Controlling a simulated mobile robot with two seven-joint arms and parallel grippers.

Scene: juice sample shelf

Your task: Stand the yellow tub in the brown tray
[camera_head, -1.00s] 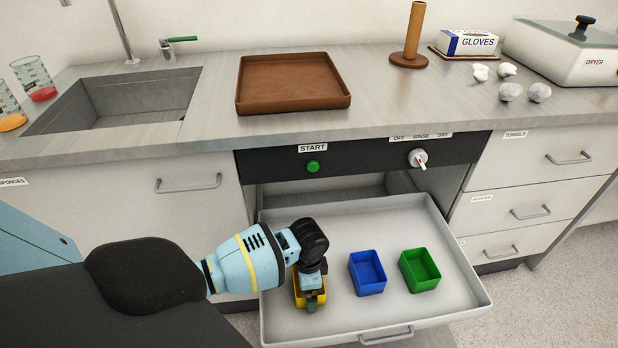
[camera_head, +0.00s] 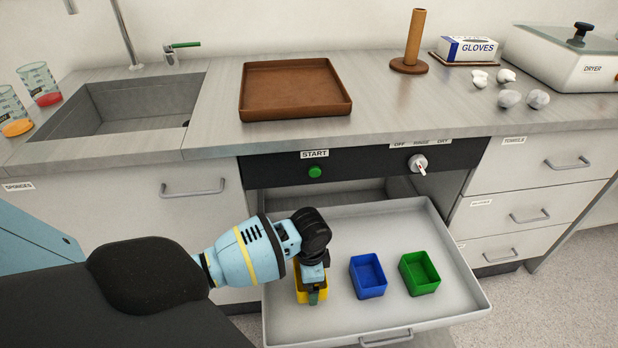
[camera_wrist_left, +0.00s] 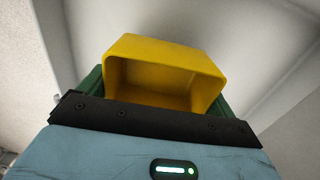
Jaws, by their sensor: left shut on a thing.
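The yellow tub (camera_head: 303,291) is at the left side of the pulled-out grey drawer, partly hidden by my left gripper (camera_head: 313,294). My left gripper points down and is shut on the tub. In the left wrist view the yellow tub (camera_wrist_left: 165,75) sits between the green fingers, its open side showing. I cannot tell whether it touches the drawer floor. The brown tray (camera_head: 296,90) lies flat and empty on the counter, right of the sink. My right gripper is not in view.
A blue tub (camera_head: 368,277) and a green tub (camera_head: 419,274) stand in the drawer (camera_head: 345,325) to the right. The counter's front edge and the START panel (camera_head: 350,162) rise behind the drawer. The sink (camera_head: 130,105) is left of the tray, a brown post (camera_head: 414,40) to its right.

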